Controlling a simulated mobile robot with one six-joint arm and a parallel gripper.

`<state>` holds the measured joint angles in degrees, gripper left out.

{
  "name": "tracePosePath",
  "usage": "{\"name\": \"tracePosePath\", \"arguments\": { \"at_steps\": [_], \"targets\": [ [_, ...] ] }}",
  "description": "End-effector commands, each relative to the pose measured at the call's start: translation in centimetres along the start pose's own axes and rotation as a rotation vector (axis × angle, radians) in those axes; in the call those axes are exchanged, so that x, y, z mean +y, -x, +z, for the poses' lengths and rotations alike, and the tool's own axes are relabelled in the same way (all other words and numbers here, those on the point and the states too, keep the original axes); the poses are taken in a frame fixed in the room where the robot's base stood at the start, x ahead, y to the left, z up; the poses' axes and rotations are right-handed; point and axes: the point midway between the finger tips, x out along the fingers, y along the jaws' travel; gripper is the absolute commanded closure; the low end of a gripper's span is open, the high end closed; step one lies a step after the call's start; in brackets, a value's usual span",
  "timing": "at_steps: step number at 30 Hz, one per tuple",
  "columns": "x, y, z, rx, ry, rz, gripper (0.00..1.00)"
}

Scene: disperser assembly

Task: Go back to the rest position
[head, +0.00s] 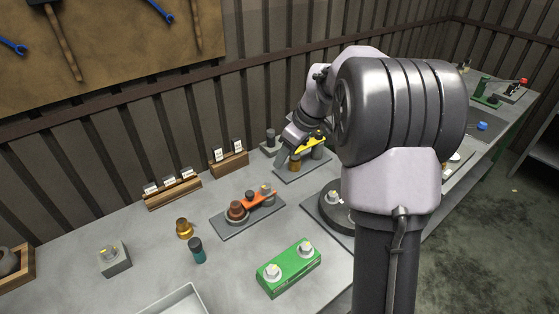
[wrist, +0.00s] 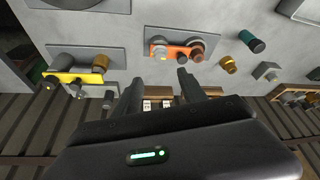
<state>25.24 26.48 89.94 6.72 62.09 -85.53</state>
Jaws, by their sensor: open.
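My gripper (head: 283,159) is over the back of the workbench, beside a plate with a yellow link piece (head: 310,146) on it. In the wrist view my gripper (wrist: 157,88) has its two dark fingers apart with nothing held between them. The yellow piece (wrist: 75,77) lies on its grey plate to the left, clear of the fingers. An orange link assembly (wrist: 172,52) with brown and grey round parts is beyond the fingertips. It also shows on its plate in the head view (head: 262,199). My arm hides part of the bench.
A green block (head: 289,268) with two bolts, a brass part (head: 184,228), a teal-and-black cylinder (head: 197,250) and a grey block (head: 114,258) stand on the bench. Wooden holders (head: 172,193) with labelled pieces line the back near the wall. A pale tray (head: 176,300) is at the front.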

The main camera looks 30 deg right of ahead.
Motion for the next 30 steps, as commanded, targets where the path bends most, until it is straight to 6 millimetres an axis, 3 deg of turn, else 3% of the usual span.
{"name": "tracePosePath", "arguments": {
  "at_steps": [17,20,23,27,30],
  "targets": [
    [-0.4,1.1,-0.1,0.001,-0.007,0.003,0.51],
    [-3.8,3.4,-1.0,0.008,-0.077,0.017,0.51],
    [-10.9,7.4,-1.1,0.028,-0.233,0.041,0.51],
    [-21.3,11.3,2.2,0.08,-0.493,0.064,0.51],
    [-26.7,12.1,5.8,0.123,-0.662,0.063,0.51]
  ]
}}
